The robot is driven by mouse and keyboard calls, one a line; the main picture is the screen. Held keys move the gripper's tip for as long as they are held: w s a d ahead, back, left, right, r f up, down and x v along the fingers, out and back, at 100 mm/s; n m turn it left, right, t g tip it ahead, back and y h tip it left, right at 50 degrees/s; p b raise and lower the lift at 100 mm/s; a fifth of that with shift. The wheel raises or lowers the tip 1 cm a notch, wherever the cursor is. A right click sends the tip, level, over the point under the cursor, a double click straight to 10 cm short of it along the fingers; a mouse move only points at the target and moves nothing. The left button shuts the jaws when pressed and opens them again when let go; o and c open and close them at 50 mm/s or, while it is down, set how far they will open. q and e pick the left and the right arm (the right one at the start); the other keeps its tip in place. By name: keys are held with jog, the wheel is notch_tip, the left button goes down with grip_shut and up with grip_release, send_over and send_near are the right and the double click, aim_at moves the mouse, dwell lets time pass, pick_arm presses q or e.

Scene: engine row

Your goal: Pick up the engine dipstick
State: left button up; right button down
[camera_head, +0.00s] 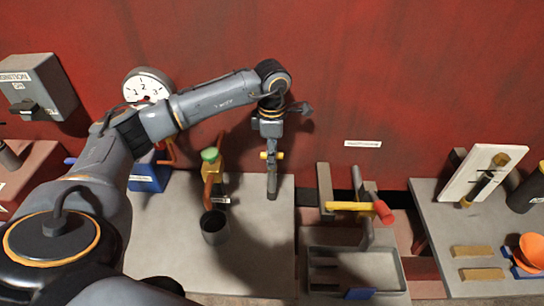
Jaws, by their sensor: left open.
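I cannot pick out the engine dipstick for certain. A small yellow piece (263,155) shows at my left gripper's fingers, sticking out to either side; I cannot tell whether it belongs to the gripper or is a thing behind it. My left gripper (272,190) is open and points down over the back right of the grey worktop (265,255). A yellow bar with a red end (345,206) lies across grey upright metal pieces, to the right of the gripper and apart from it. My right gripper is out of view.
A dark cup (214,228) and a green-capped orange container (210,170) stand left of the gripper. A grey tray (400,270) sits right. The right table (440,225) holds a white board (470,185), wooden blocks and an orange funnel (530,250). A red wall (400,80) stands behind.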

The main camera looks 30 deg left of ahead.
pick_arm(q)
jog(key=shift+f, duration=1)
grip_shut()
